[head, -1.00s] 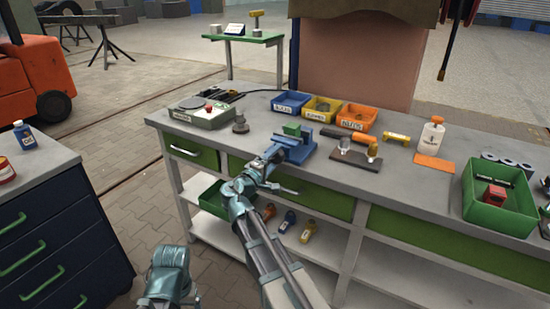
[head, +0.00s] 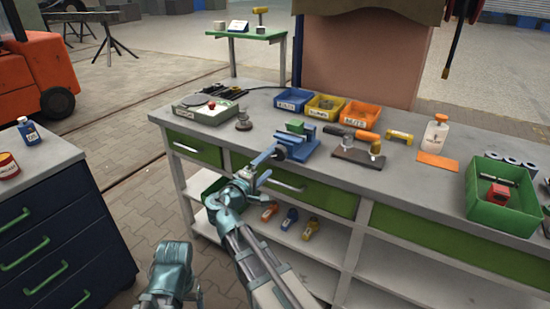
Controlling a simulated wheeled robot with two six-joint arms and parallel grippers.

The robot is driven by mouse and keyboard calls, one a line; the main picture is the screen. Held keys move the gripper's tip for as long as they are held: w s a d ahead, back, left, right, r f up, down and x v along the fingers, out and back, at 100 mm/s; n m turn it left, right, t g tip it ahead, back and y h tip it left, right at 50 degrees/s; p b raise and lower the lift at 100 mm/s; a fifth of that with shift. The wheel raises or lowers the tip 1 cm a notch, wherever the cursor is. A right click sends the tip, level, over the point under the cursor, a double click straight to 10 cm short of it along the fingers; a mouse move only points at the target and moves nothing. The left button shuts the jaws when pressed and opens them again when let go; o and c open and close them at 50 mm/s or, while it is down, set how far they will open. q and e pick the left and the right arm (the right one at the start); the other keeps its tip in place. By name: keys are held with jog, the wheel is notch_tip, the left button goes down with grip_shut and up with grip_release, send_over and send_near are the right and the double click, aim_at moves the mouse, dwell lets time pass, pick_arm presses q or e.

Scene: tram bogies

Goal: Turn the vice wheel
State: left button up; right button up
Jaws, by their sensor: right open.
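The blue vice (head: 300,148) stands near the front edge of the workbench, with a green block (head: 295,127) at its top. Its wheel shows as a small dark grey disc (head: 280,153) on the vice's near left side. My right gripper (head: 267,167) is just in front and to the left of the wheel, by the bench's front edge. It is open and empty, and a finger points up towards the wheel. A small gap seems to lie between them, but contact is hard to judge. My left gripper's fingers do not show.
Blue (head: 292,100), yellow (head: 325,107) and orange (head: 359,114) bins stand behind the vice. A dark plate with tools (head: 357,158) lies close to its right. A drawer handle (head: 283,185) projects below.

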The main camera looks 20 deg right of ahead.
aim_at(277, 155)
jog(key=v, duration=0.7)
dwell(0.4)
jog(key=w+d+n, duration=0.2)
jog(key=d+n, duration=0.1)
jog(key=n, duration=0.3)
jog(key=w+d+n, duration=0.3)
jog(key=d+n, duration=0.1)
jog(key=n, duration=0.3)
jog(key=w+d+n, duration=0.3)
jog(key=n, duration=0.4)
jog(key=shift+d+r, duration=0.1)
jog(key=shift+d, duration=0.3)
jog(key=shift+c, duration=0.3)
jog(key=c, duration=1.3)
